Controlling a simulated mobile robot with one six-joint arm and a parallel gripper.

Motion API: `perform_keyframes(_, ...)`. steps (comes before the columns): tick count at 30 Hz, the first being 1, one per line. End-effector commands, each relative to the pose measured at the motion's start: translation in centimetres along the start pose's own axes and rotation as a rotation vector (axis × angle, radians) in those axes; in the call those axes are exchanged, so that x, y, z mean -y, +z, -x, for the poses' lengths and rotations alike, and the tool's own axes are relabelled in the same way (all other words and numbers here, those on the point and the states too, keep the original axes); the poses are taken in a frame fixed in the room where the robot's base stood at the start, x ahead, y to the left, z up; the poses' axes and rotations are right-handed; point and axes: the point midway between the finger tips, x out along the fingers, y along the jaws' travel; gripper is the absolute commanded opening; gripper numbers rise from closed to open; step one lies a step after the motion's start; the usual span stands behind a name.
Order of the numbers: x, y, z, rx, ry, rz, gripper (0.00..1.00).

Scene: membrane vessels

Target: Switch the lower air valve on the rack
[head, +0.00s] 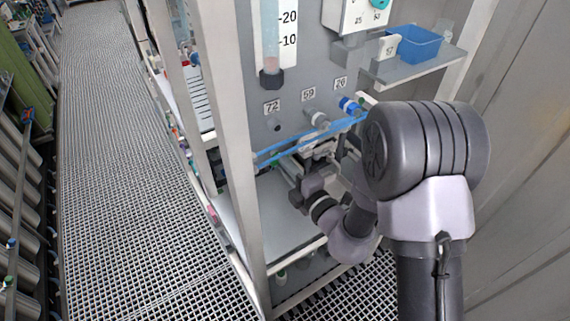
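The rack's grey panel (300,70) carries small fittings under number labels. A grey cylindrical fitting (316,118) sits under the label 59, and a blue-handled fitting (350,106) is to its right. A small dark knob (274,125) is under the label 72. I cannot tell which of these, if any, is the lower air valve. My gripper (312,160) is at the rack, below the fittings and close to the blue hoses (285,150). Its fingers are small and partly hidden by the hoses and my wrist, so I cannot tell whether they are open or touch anything.
A rack post (228,130) stands left of the panel. A flow tube (270,45) and a dial box (357,15) are above. A blue bin (414,44) sits on a side shelf (425,68). A grating walkway (110,170) is clear at left, beside several pipes (20,200).

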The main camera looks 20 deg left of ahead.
Motion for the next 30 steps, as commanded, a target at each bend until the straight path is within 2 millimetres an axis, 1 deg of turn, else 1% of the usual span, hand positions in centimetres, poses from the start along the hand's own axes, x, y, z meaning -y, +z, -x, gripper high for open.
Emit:
perform_keyframes(1,0.0,0.0,0.0,0.0,0.0,0.0,0.23)
perform_keyframes(3,0.0,0.0,0.0,0.0,0.0,0.001,0.34)
perform_keyframes(11,0.0,0.0,0.0,0.0,0.0,0.001,0.34)
perform_keyframes(14,0.1,0.1,0.5,0.001,-0.001,0.002,0.34)
perform_keyframes(17,0.2,0.1,2.1,0.003,-0.002,0.0,0.34)
perform_keyframes(20,0.4,0.2,5.0,0.005,-0.003,0.0,0.34)
perform_keyframes(21,0.4,0.1,6.4,0.005,-0.002,0.0,0.34)
perform_keyframes(23,0.4,0.2,8.5,0.007,-0.002,-0.001,0.34)
perform_keyframes(24,-0.3,0.1,9.5,0.004,-0.006,-0.004,0.34)
perform_keyframes(25,-0.8,0.1,10.1,0.0,-0.009,-0.003,0.34)
perform_keyframes(28,-1.3,0.1,12.0,0.007,-0.007,-0.01,0.34)
perform_keyframes(30,-1.0,0.1,13.5,0.005,-0.008,-0.007,0.34)
